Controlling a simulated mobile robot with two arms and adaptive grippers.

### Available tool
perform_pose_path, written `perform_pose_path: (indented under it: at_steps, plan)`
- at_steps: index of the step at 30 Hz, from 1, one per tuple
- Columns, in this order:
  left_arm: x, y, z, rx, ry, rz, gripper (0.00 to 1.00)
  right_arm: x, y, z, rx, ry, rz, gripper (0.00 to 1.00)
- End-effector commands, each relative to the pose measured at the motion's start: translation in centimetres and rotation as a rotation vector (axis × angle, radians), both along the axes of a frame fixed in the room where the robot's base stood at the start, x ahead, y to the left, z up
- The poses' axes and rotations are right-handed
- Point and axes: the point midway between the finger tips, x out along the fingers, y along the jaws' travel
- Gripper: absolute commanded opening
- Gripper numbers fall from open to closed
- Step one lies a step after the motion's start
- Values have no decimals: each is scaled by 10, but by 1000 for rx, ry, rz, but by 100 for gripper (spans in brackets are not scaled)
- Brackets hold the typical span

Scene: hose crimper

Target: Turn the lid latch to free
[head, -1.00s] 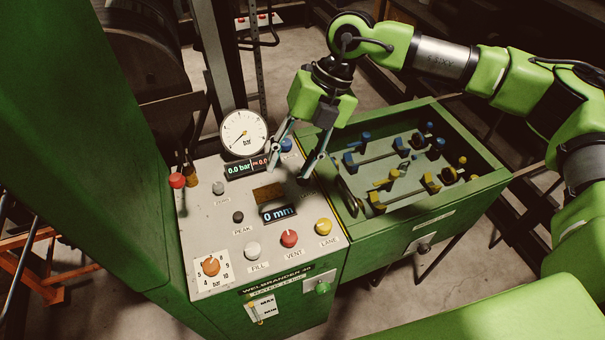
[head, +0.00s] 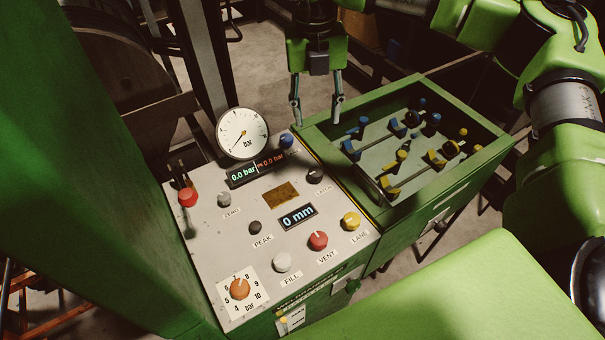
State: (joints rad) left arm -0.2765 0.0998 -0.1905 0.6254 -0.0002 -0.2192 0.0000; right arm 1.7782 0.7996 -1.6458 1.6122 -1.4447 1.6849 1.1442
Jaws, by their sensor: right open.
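My right gripper (head: 317,112) is open and empty, fingers pointing down. In the picture its fingertips are at the back left corner of the green box (head: 455,195), near the blue knob (head: 286,140). Inside the box are blue clamps (head: 397,128) and yellow clamps (head: 389,187). My left gripper is not in view.
The control panel (head: 215,237) carries a round gauge (head: 242,134), displays, a red button (head: 318,240), a white button (head: 282,262), a yellow button (head: 351,221) and an orange dial (head: 239,289). A tall green housing (head: 110,180) rises at left. Floor shows behind the panel.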

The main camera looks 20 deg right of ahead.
Motion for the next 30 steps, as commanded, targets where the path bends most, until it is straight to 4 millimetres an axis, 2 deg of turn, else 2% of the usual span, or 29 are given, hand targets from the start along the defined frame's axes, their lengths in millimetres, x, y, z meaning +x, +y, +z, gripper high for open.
perform_pose_path:
  at_steps: [1, 6, 9, 12, 15, 19, 30]
  plan:
    - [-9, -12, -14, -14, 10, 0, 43, 0, 0, -13, 0, 0, 0, 42]
    - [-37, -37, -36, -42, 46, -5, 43, 0, 1, -34, 1, 0, 2, 42]
    - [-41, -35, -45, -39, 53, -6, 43, 0, 1, -42, 1, 0, 2, 42]
    - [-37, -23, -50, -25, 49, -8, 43, 0, 1, -48, 1, 0, 2, 42]
    - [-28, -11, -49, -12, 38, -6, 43, 0, 0, -52, 0, 1, 2, 42]
    - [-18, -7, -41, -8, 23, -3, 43, -1, 0, -66, 0, 4, 2, 42]
    - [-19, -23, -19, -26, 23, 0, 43, -3, -4, -143, 0, 5, 1, 42]
